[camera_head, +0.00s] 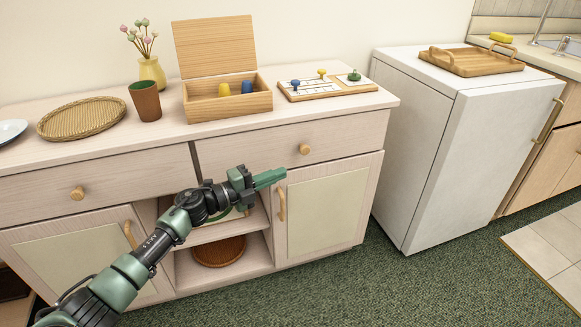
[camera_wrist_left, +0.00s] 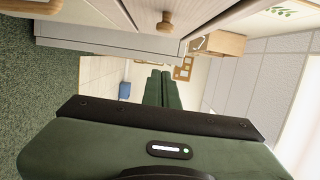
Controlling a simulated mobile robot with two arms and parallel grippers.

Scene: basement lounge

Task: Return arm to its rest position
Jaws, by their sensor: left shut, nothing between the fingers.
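My left gripper (camera_head: 270,178) is shut and empty. In the head view its arm reaches in from the lower left, and the green fingers point right, in front of the sideboard (camera_head: 240,150) below its drawers. In the left wrist view the closed fingers (camera_wrist_left: 163,88) lie side by side with nothing between them. The sideboard's right cabinet door (camera_head: 330,208) and its wooden handle (camera_head: 282,204) are near the fingertips in the picture. I cannot tell the exact gap. My right gripper does not show.
On the sideboard are an open wooden box (camera_head: 228,105), a game board (camera_head: 325,88), a brown cup (camera_head: 146,102), a vase (camera_head: 152,72) and a woven tray (camera_head: 80,118). A white fridge (camera_head: 450,150) stands at right with a wooden tray (camera_head: 470,63). Green carpet (camera_head: 400,285) is clear.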

